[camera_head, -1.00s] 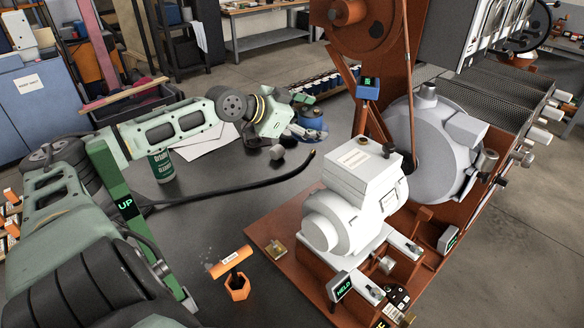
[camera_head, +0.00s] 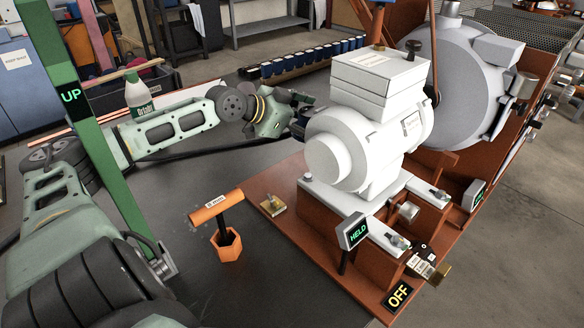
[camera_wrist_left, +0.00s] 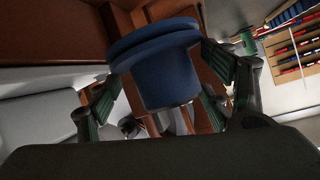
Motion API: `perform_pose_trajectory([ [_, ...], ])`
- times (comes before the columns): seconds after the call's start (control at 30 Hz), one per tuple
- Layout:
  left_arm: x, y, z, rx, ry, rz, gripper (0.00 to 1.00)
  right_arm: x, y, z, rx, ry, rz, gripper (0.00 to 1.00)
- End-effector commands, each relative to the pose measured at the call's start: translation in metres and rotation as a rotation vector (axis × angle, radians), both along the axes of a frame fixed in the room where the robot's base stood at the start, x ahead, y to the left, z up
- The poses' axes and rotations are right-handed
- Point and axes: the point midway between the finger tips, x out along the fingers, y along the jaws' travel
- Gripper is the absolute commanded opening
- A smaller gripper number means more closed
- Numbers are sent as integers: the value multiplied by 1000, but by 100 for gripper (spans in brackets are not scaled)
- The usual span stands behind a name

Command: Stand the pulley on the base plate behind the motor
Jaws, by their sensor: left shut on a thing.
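The blue pulley (camera_wrist_left: 168,80), a drum with a wider flange, sits between the fingers of my left gripper (camera_wrist_left: 160,92) in the left wrist view. The left gripper (camera_head: 299,118) is shut on it. In the head view, the gripper is at the far left side of the white motor (camera_head: 345,150), and the motor hides the fingertips and pulley. The motor stands on the rust-brown base plate (camera_head: 283,182). I cannot tell whether the pulley touches the plate. My right gripper is not in view.
An orange T-handled tool (camera_head: 216,205) stands in an orange hex holder (camera_head: 227,246) left of the plate. A small brass block (camera_head: 272,205) is on the plate's left corner. A large grey housing (camera_head: 460,80) stands right of the motor. A white bottle (camera_head: 138,95) is behind my left arm.

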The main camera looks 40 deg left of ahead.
Motion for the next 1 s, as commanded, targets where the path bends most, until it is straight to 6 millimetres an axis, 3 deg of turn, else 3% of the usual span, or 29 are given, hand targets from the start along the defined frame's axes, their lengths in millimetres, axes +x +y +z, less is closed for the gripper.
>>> perform_pose_trajectory([
  [0.1, 1, 0, -18, 0, -10, 1, 17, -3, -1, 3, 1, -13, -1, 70],
  [0.37, 1, 0, -32, 0, -9, 1, 17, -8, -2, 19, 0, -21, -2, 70],
  [0.57, 1, 0, -59, -2, -7, 2, 17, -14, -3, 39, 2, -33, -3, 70],
  [0.87, 1, 0, -89, 0, -8, 1, 17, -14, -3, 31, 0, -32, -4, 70],
  [1.0, 1, 0, -111, -3, -6, 3, 17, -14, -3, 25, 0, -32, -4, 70],
])
